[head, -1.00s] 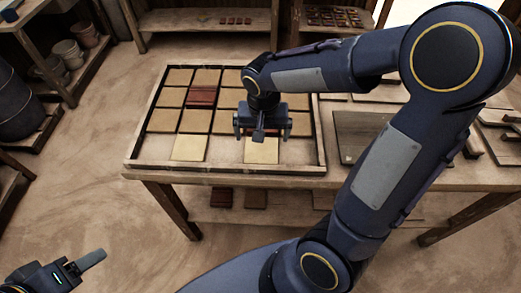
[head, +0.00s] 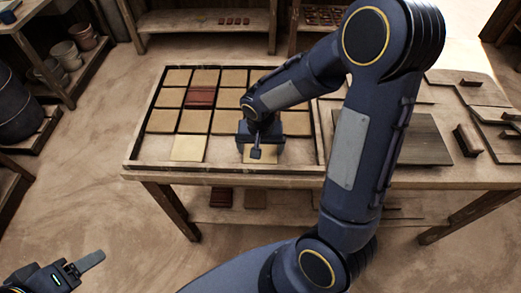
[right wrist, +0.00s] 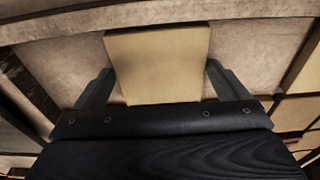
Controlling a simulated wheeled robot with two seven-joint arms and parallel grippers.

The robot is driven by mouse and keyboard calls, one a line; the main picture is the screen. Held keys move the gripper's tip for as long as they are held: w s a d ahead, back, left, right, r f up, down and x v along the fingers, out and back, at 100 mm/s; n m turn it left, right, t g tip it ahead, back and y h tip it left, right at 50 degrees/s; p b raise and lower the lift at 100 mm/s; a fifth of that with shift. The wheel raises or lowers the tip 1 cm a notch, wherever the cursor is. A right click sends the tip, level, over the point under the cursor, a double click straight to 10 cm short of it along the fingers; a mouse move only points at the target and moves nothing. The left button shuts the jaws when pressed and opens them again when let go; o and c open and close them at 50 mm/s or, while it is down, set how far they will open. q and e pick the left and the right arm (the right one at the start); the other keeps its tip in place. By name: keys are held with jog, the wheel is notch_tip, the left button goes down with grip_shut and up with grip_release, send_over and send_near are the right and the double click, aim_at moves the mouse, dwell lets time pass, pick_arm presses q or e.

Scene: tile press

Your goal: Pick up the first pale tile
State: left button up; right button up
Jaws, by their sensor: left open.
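Two pale tiles lie in the front row of a wooden tray (head: 225,166), one at the left (head: 188,148) and one at the right (head: 271,157). My right gripper (head: 262,147) is over the right pale tile and partly hides it. In the right wrist view the same pale tile (right wrist: 157,62) lies between the two spread fingers of my right gripper (right wrist: 160,85), with a gap on each side. The gripper is open; how far its tips are above the tray floor I cannot tell. My left gripper (head: 84,264) is open and empty at the lower left, away from the table.
Rows of tan tiles (head: 196,121) and a stacked-looking dark red tile (head: 201,97) fill the tray behind. Dark boards (head: 415,140) and wooden pieces lie on the table to the right. The tray's raised rim runs close around the front row.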

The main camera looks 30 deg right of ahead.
jog(key=c, duration=0.7)
jog(key=shift+c, duration=0.3)
jog(key=shift+r, duration=0.2)
